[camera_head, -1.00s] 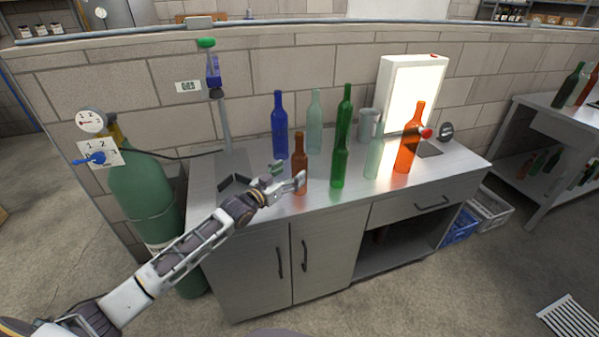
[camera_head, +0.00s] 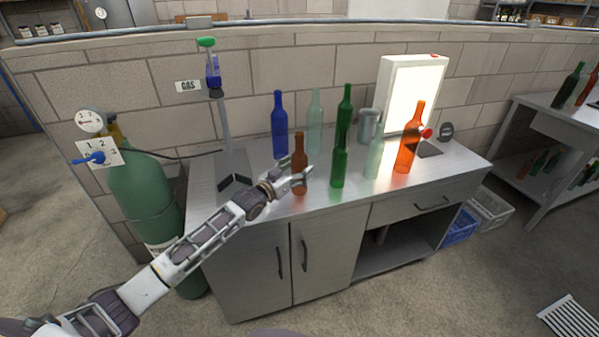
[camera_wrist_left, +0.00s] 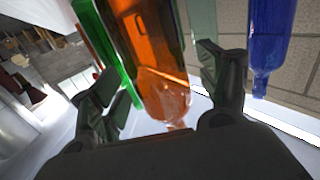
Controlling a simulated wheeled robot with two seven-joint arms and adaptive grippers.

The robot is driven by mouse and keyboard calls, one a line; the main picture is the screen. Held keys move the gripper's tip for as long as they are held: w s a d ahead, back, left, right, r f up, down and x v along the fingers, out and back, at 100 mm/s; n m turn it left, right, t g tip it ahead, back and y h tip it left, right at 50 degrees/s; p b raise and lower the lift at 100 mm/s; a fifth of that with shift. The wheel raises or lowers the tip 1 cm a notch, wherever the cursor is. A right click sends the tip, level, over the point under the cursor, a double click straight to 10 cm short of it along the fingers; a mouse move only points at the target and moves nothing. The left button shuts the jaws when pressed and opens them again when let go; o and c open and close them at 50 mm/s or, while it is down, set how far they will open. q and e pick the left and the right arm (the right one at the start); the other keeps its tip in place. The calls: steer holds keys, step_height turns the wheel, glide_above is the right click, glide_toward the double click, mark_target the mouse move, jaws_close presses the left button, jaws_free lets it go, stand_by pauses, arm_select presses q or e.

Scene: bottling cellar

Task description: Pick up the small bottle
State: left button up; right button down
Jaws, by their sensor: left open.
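A small brown bottle (camera_head: 299,150) stands upright near the front edge of the steel counter. My left gripper (camera_head: 293,173) is open at this bottle's lower body, low over the counter. In the left wrist view the brown bottle (camera_wrist_left: 150,50) looks orange and stands between the two spread fingers of the left gripper (camera_wrist_left: 165,92). Gaps show beside the fingers, and I cannot tell whether either one touches the glass. In the head view the fingers hide part of the bottle's lower body. My right gripper is not in view.
A blue bottle (camera_head: 280,128) and a pale green bottle (camera_head: 315,120) stand behind. Green bottles (camera_head: 339,165), another pale one (camera_head: 374,160) and an orange bottle (camera_head: 408,145) stand to the right, near a lit panel (camera_head: 415,85). A tap stand (camera_head: 226,125) is at left.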

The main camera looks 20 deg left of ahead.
mark_target(296, 143)
arm_select(q)
steer(key=shift+w+d, duration=0.3)
steer(key=shift+w, duration=0.35)
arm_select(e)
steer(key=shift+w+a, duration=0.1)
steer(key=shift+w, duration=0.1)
arm_select(q)
steer(key=c, duration=1.3)
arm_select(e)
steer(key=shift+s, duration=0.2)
arm_select(q)
steer(key=shift+r, duration=0.1)
